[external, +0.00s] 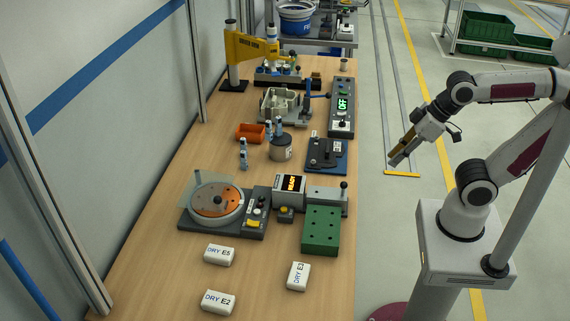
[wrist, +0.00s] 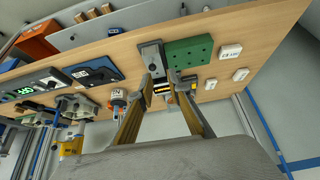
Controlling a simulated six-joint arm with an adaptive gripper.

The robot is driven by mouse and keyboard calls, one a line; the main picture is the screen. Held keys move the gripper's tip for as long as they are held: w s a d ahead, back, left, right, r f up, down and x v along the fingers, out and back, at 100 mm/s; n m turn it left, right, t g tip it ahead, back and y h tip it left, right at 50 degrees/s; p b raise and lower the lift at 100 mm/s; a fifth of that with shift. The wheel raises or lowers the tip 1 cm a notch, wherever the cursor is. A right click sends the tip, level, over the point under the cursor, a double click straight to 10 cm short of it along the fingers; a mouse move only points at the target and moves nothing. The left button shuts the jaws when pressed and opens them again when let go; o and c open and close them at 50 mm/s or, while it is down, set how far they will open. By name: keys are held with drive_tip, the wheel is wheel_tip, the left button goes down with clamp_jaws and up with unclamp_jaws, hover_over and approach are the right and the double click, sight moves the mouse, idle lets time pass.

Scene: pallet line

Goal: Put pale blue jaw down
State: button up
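I cannot make out for certain which part is the pale blue jaw. Small pale blue upright pieces stand on the table in the external view: one (external: 243,153) alone, and others (external: 278,126) at the grey round pot (external: 281,151). My gripper (external: 398,158) hangs in the air to the right of the table, above the floor, apart from everything on it. In the wrist view its two long tan fingers (wrist: 163,88) are spread with a gap between them. I see nothing held; the table's equipment shows beyond the tips.
The wooden table (external: 150,265) holds a turntable unit (external: 217,202), a READY display box (external: 289,190), a green block with holes (external: 320,230), white DRY blocks (external: 219,255), an orange bin (external: 250,133), a blue-based fixture (external: 326,154) and a yellow crane arm (external: 255,46). The front left is clear.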

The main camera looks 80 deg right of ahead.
drive_tip(key=shift+s+a+f, duration=0.15)
drive_tip(key=shift+s+f, duration=0.1)
drive_tip(key=shift+s, duration=0.3)
drive_tip(key=shift+s+a+f, duration=0.1)
drive_tip(key=shift+s+f, duration=0.1)
drive_tip(key=shift+s, duration=0.3)
drive_tip(key=shift+s+a+f, duration=0.15)
drive_tip(key=shift+s+f, duration=0.1)
drive_tip(key=shift+s, duration=0.3)
drive_tip(key=shift+c, duration=0.4)
idle(0.5)
drive_tip(key=w+d+m+t+h, duration=0.15)
drive_tip(key=w+d, duration=0.35)
drive_tip(key=w, duration=0.7)
drive_tip(key=w+d+t, duration=0.2)
drive_tip(key=w+d, duration=0.2)
drive_tip(key=w, duration=0.8)
drive_tip(key=w+d+f+m+t+h, duration=0.1)
drive_tip(key=w+d+f+t+h, duration=0.1)
drive_tip(key=w+d+f, duration=0.2)
drive_tip(key=w+d+f+m+t+h, duration=0.1)
drive_tip(key=w+d+f, duration=0.3)
drive_tip(key=w+d, duration=0.5)
drive_tip(key=shift+w+d+f+m+t+h, duration=0.35)
drive_tip(key=shift+d+t+h, duration=0.15)
drive_tip(key=shift+d, duration=1.1)
